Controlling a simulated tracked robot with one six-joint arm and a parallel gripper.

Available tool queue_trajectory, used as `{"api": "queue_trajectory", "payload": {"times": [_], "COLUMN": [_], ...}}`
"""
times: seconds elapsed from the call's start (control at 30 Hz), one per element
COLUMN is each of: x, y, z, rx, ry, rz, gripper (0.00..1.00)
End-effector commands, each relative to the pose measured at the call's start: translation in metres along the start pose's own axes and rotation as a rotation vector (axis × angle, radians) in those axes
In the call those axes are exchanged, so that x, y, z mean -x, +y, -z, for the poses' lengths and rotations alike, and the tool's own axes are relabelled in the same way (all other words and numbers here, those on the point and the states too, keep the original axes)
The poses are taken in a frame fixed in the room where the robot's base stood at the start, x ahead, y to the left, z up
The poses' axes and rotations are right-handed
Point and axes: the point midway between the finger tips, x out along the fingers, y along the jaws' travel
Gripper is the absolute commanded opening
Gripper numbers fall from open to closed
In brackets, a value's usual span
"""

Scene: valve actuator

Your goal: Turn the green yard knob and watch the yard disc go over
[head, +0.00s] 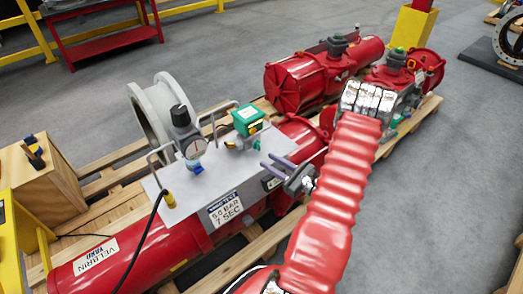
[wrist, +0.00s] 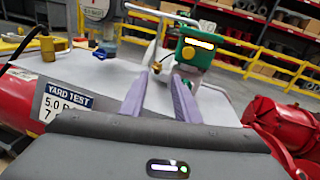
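A green block with yellow parts (head: 247,121) stands on the grey plate (head: 182,203) of the near red actuator; it also shows in the wrist view (wrist: 193,46), with a yellow strip and a round yellow part. I cannot tell which part of it is the knob. A grey valve ring (head: 150,115) stands behind the plate; its disc is not clearly visible. My gripper (head: 268,161) has two purple fingers, apart and empty, pointing toward the green block and short of it. In the wrist view the spread fingers (wrist: 158,80) flank a small brass fitting (wrist: 157,67) beyond them.
A gauge with a black-topped regulator (head: 188,135) and metal hoop handles stand on the plate's left side. A black cable (head: 142,240) runs off its front. More red actuators (head: 310,78) lie on the pallet behind. A wooden box (head: 38,178) stands at left.

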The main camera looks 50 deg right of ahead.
Motion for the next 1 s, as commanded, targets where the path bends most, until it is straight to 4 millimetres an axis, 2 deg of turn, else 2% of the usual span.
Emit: {"api": "queue_trajectory", "payload": {"times": [0.03, 0.1, 0.3, 0.73, 1.0], "x": [0.012, 0.023, 0.040, 0.036, 0.012], "y": [-0.010, -0.022, -0.037, -0.037, -0.041], "z": [0.014, 0.027, 0.044, 0.044, 0.044], "rx": [-0.028, -0.053, -0.083, -0.082, -0.081], "ry": [-0.002, -0.004, -0.009, -0.008, -0.008], "rz": [0.056, 0.118, 0.201, 0.200, 0.195], "gripper": [0.29, 0.29, 0.29, 0.29, 0.29]}}
